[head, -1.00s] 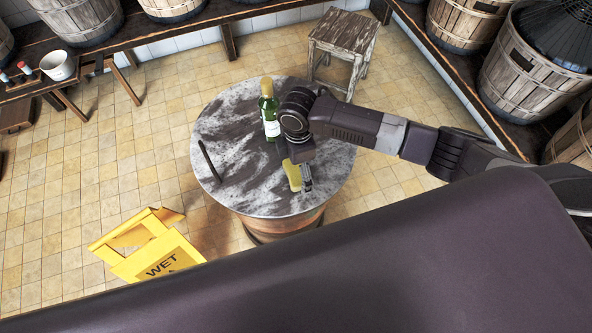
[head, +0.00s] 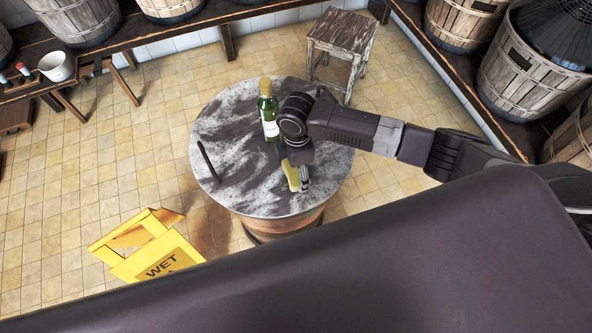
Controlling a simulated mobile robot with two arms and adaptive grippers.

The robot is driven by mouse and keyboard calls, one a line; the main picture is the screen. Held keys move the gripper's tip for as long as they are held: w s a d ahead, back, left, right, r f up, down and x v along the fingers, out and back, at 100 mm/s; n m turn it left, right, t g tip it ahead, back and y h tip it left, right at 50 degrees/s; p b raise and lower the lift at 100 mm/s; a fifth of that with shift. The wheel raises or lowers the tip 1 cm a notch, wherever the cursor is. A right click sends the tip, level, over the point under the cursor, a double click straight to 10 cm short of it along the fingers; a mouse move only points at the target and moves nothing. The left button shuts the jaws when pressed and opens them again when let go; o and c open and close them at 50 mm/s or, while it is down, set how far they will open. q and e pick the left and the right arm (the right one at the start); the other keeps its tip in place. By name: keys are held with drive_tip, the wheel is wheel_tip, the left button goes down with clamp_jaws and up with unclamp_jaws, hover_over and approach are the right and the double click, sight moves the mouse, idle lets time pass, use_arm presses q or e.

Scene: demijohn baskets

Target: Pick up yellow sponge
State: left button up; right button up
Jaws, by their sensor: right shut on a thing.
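The yellow sponge (head: 290,174) is at the right part of the round marble-topped table (head: 238,185). It shows as a narrow yellow strip on the left side of my right gripper (head: 302,186), which hides part of it. My right gripper points down and is shut on the sponge. I cannot tell whether the sponge touches the tabletop. My left gripper is not in view.
A green bottle (head: 268,112) stands on the table close to my right gripper. A thin dark object (head: 208,160) lies at the table's left. A yellow wet-floor sign (head: 150,250) is on the floor at lower left. A wooden stool (head: 342,42) stands behind the table.

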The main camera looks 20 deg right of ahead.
wheel_tip(320, 180, up, 20)
drive_tip(key=b, duration=0.2)
drive_tip(key=s+d+r+m, duration=0.55)
drive_tip(key=s+m, duration=0.25)
drive_tip(key=m, duration=1)
drive_tip(key=b, duration=0.5)
hover_over(296, 172)
wheel_tip(296, 172, down, 6)
wheel_tip(296, 172, down, 14)
drive_tip(key=shift+f+b, duration=0.25)
drive_tip(key=shift+b, duration=0.05)
drive_tip(key=shift+f, duration=2.4)
drive_tip(key=o, duration=1)
drive_tip(key=shift+f, duration=0.15)
